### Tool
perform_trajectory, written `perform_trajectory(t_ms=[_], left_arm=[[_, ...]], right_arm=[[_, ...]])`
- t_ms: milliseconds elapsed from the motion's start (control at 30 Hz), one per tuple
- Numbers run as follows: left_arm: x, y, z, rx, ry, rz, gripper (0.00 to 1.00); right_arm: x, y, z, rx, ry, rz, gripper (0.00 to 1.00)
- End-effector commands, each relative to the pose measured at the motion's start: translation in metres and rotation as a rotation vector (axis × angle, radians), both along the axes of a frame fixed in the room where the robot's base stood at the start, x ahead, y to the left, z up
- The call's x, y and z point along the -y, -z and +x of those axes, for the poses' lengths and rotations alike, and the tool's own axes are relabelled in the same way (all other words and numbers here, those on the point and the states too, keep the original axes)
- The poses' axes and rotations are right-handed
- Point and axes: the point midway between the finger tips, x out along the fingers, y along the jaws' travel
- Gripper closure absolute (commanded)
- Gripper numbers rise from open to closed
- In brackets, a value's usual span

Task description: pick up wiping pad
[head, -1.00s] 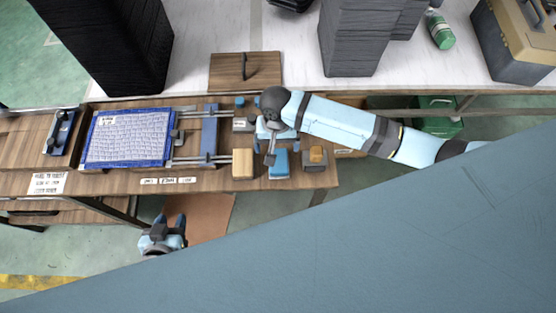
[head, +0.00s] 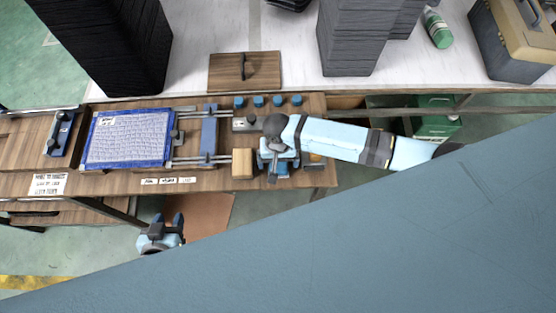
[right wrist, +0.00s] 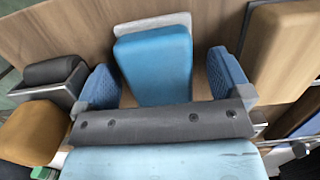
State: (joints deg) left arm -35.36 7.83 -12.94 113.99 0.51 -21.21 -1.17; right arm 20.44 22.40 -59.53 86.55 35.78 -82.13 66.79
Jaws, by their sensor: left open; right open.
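A blue block-like pad (right wrist: 155,62) with a pale grey-white layer at its far end, which looks like the wiping pad, lies on the wooden bench in the right wrist view. My right gripper (right wrist: 164,80) is open, its two blue fingers to the left and right of the pad with a gap on each side. In the head view my right gripper (head: 279,170) is over the pad's place and hides most of it. My left gripper (head: 165,220) is open and empty, off the bench's front edge.
A wooden block (head: 243,163) stands close left of my right gripper. A tan-topped dark block (right wrist: 35,130) is on its other side. Several small blue pieces (head: 277,101) line the bench's back. A blue-framed tray panel (head: 130,138) lies further left.

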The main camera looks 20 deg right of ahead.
Motion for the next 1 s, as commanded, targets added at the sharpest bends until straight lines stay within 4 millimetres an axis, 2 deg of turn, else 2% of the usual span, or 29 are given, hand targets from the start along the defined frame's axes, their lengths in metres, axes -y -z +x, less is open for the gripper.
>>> perform_trajectory(t_ms=[300,367,533,567,933,1000], left_arm=[[0.0019,-0.0035,-0.0005,-0.002,0.002,-0.002,0.57],[0.0019,-0.0027,-0.0006,-0.002,0.002,-0.002,0.57],[0.0019,-0.0026,-0.0005,-0.002,0.002,-0.002,0.57],[0.0019,-0.0026,-0.0005,-0.002,0.002,-0.002,0.57],[0.0016,0.0017,-0.0004,-0.002,0.002,-0.002,0.57],[0.0013,0.0001,-0.0005,-0.001,0.001,-0.002,0.57]], right_arm=[[-0.0002,0.0010,-0.0002,-0.001,0.000,0.000,0.04],[0.0000,0.0016,0.0000,0.000,-0.001,0.000,0.16],[0.0001,0.0016,0.0000,0.000,0.000,0.000,0.55],[0.0001,0.0016,0.0000,0.000,0.000,0.000,0.59],[0.0003,0.0011,0.0005,0.001,0.000,0.000,0.59],[-0.0002,-0.0069,0.0003,0.001,0.000,0.001,0.59]])
